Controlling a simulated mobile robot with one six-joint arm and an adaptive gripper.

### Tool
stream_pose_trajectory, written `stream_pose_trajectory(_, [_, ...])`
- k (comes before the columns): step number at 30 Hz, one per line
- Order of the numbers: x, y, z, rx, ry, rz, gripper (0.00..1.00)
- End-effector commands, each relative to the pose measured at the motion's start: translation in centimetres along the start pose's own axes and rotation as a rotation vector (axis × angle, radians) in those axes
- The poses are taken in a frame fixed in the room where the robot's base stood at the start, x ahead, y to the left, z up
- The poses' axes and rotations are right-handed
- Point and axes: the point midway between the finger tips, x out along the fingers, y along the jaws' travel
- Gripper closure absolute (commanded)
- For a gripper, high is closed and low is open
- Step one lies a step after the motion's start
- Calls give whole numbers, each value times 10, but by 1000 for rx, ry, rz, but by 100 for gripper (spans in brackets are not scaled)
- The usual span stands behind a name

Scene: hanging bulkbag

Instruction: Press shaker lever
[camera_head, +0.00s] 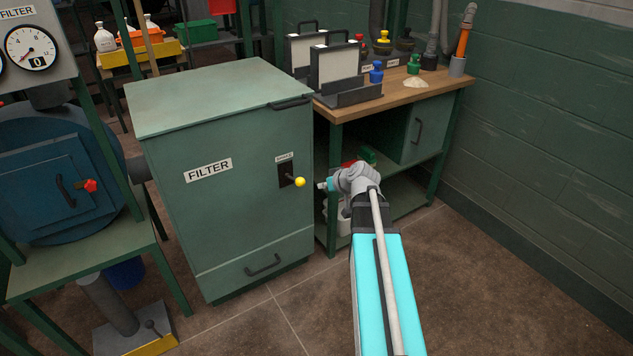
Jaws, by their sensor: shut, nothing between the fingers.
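The shaker lever (299,182) has a yellow ball knob. It sticks out from a black slotted plate (285,174) on the front of the green filter cabinet (225,200), near its right edge, under a small white label. My gripper (322,185) is shut and empty just to the right of the yellow knob. It points left toward the knob, with a small visible gap in the picture. How far apart they are in depth I cannot tell. My wrist hides part of the bench shelf behind it.
A wooden-topped workbench (430,98) with filter panels (337,68) and coloured bottles stands behind my arm to the right. A blue round-doored vessel (60,185) with a red-handled latch is at the left. Floor in front of the cabinet is clear.

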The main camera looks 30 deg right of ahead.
Motion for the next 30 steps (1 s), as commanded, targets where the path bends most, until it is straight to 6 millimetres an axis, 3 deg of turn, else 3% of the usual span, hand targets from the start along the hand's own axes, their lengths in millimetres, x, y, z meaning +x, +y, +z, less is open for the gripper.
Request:
stream_pose_trajectory(6, [-11,-1,1,-1,0,-1,100])
stream_pose_trajectory(30, [-10,-2,1,-2,0,-3,100])
